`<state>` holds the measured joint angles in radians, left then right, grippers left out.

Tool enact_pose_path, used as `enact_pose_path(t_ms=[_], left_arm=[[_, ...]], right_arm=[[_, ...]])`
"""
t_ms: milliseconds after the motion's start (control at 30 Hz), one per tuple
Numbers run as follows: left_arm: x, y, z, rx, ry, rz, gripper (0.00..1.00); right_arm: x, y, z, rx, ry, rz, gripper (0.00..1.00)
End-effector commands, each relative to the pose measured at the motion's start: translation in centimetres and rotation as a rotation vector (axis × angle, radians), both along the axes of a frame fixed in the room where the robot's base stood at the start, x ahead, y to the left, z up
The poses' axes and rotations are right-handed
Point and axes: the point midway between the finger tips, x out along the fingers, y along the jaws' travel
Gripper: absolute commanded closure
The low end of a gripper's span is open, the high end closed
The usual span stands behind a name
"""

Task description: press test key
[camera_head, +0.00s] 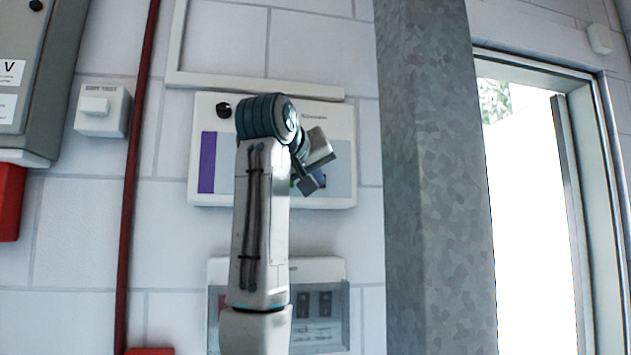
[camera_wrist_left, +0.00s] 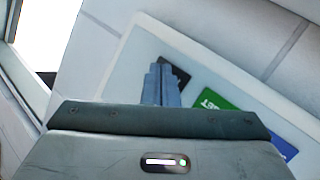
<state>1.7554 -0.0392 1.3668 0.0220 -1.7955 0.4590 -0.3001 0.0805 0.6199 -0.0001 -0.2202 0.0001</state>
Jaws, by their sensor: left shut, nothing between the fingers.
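A white wall panel (camera_head: 343,125) with a purple stripe hangs behind my left arm. My left gripper (camera_head: 312,170) is in front of its right half and hides part of its keys. In the left wrist view, my shut, empty fingers (camera_wrist_left: 161,82) point at the panel face and overlap a dark key (camera_wrist_left: 179,76). I cannot read that key's label or tell whether the fingers touch it. A green key (camera_wrist_left: 214,105), its lettering partly hidden, and a blue key (camera_wrist_left: 284,147) lie to the right. My right gripper is not in view.
A small white switch box (camera_head: 103,110), its label seeming to end in "TEST", sits left of a red pipe (camera_head: 138,150). A grey column (camera_head: 432,180) stands close on the right, before a bright doorway (camera_head: 530,200). A glazed box (camera_head: 325,268) hangs below the panel.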

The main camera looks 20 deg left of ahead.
Motion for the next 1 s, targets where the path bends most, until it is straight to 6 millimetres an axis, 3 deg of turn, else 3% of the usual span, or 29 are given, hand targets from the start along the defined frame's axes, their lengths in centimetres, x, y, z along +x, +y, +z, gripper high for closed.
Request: enact_pose_path(t_ms=[467,1000], left_arm=[[0.3,0.2,0.0,0.0,0.0,0.0,1.0],[-0.8,-0.5,0.0,0.0,-0.001,0.0,1.0]], right_arm=[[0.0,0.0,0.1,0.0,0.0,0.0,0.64],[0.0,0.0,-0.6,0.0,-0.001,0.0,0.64]])
